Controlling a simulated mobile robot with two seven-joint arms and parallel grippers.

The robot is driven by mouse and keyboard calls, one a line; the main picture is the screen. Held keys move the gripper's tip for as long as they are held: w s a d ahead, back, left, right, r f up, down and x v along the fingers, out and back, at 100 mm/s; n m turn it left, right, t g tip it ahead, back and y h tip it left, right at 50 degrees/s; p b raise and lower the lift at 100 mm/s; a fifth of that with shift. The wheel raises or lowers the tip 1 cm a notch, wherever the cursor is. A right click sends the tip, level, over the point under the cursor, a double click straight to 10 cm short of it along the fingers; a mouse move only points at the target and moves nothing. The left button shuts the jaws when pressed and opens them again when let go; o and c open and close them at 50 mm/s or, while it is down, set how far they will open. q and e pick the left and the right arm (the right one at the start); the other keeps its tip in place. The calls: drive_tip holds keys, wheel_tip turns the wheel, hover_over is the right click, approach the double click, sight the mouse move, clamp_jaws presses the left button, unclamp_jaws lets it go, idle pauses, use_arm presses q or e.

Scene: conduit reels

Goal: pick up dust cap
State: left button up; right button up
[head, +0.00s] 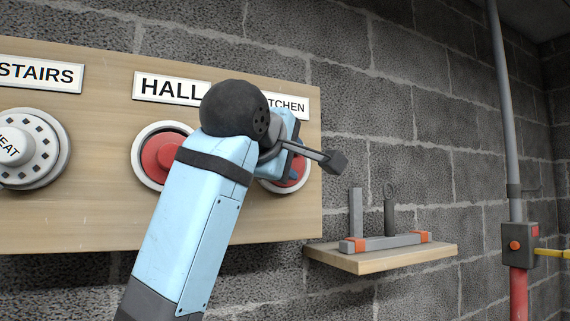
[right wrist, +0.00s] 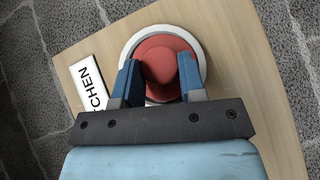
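A red dust cap (right wrist: 165,58) with a raised middle grip sits in a white ring on the wooden board, beside the KITCHEN label (right wrist: 88,84). In the head view this cap (head: 298,172) is mostly hidden behind my right arm and gripper. My right gripper (right wrist: 158,70) is open, its two blue fingers in front of the cap with the raised grip between them, closer to the right finger. Whether they touch it cannot be told. A second red cap (head: 160,157) sits in a white ring under the HALL label (head: 168,88), partly hidden by my arm. My left gripper is not in view.
A grey-white round fitting (head: 40,150) is under the STAIRS label at left. A small wooden shelf (head: 385,259) at right holds a grey rack with upright pieces. A pipe (head: 505,100) with a red-button box (head: 517,245) is farther right.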

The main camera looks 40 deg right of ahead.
drive_tip(key=shift+s+r, duration=0.1)
drive_tip(key=shift+c, duration=0.3)
drive_tip(key=shift+s+r, duration=0.15)
drive_tip(key=shift+r, duration=0.05)
drive_tip(key=s+a+r+b, duration=0.1)
drive_tip(key=s+r, duration=0.1)
drive_tip(key=s, duration=0.2)
drive_tip(key=s+a+r+b, duration=0.1)
drive_tip(key=s+r, duration=0.1)
drive_tip(key=s, duration=0.2)
drive_tip(key=s+a+r+b, duration=0.1)
drive_tip(key=s+a+r, duration=0.1)
drive_tip(key=s+r, duration=0.1)
drive_tip(key=shift+s, duration=0.75)
drive_tip(key=shift+c, duration=1.1)
drive_tip(key=s+a, duration=0.2)
drive_tip(key=s, duration=0.5)
drive_tip(key=shift+a+r, duration=0.15)
drive_tip(key=shift+r, duration=0.05)
